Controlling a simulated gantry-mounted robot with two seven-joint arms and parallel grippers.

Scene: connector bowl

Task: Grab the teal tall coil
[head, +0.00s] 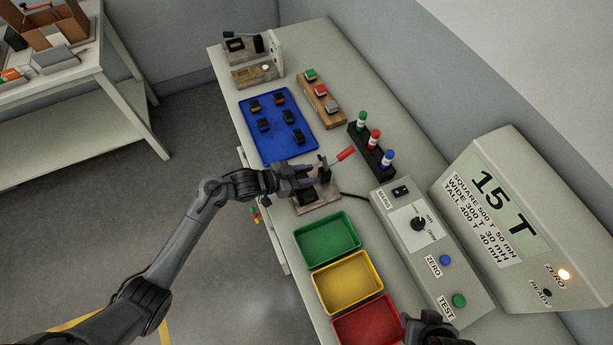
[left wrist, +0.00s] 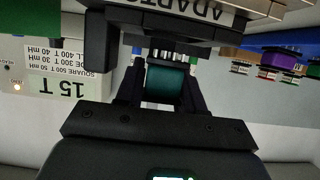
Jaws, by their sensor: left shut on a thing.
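The teal tall coil (left wrist: 165,84) shows in the left wrist view as a teal cylinder between the two fingers of my left gripper (left wrist: 160,92). The gripper is shut on it. Metal pins or prongs show at the coil's upper end, close to a dark fixture; I cannot tell whether they are seated in it. In the head view my left gripper (head: 312,178) is at the test fixture (head: 318,197) with the red lever (head: 346,153), and the coil cannot be made out there. My right gripper (head: 435,328) is partly visible at the bottom edge; its fingers are unclear.
A blue tray (head: 262,153) holds several small coils. Green (head: 328,240), yellow (head: 348,282) and red (head: 368,326) bins stand in front of the fixture. A control box (head: 425,245) and a display reading 15 T (head: 500,210) are at right.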

